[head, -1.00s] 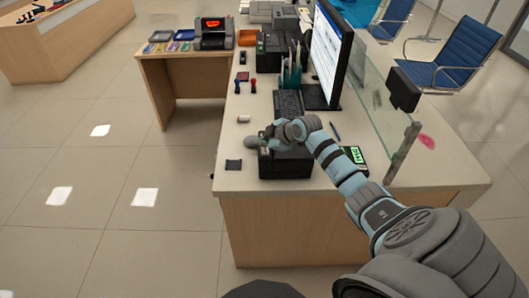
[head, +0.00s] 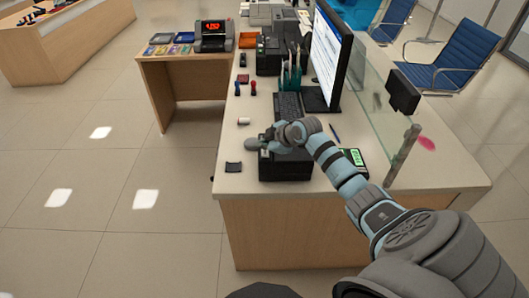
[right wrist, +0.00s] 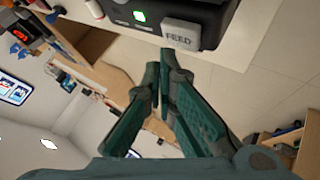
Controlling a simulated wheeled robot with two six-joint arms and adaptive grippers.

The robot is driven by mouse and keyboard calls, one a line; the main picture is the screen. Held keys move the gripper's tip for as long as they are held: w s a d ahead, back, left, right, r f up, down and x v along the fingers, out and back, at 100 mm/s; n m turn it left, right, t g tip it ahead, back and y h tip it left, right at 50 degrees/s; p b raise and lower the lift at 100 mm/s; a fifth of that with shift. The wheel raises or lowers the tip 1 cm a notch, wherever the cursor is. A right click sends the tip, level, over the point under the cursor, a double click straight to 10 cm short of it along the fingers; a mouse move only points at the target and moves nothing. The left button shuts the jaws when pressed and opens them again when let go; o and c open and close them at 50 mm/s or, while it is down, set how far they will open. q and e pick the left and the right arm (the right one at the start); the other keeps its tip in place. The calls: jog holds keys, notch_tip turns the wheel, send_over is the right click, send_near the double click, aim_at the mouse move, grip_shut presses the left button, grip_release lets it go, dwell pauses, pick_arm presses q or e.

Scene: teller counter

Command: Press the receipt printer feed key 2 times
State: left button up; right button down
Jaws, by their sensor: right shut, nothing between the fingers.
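The receipt printer is a black box (head: 287,169) near the front of the counter in the head view. The right wrist view shows its dark face (right wrist: 212,10) with a lit green light and a pale grey key marked FEED (right wrist: 181,36). My right gripper (head: 254,143) is over the printer's left part, shut and empty. In the right wrist view its fingertips (right wrist: 164,57) are close to the feed key's edge. I cannot tell whether they touch it. In the head view the gripper and wrist hide the key. My left gripper is not in view.
A keyboard (head: 289,105) and monitor (head: 328,55) stand behind. A glass screen (head: 375,110) edges the right side. The counter's front strip is clear.

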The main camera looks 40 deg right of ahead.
aim_at(264, 154)
jog(key=shift+f, duration=0.1)
jog(key=shift+f, duration=0.35)
jog(key=shift+f+b, duration=0.45)
jog(key=shift+b, duration=0.05)
dwell(0.6)
dwell(0.4)
jog(key=shift+r+p, duration=0.9)
notch_tip(264, 154, up, 5)
jog(key=p, duration=0.5)
jog(key=shift+r, duration=0.15)
jog(key=shift+s+a+f, duration=0.1)
jog(key=shift+f, duration=0.15)
dwell(1.1)
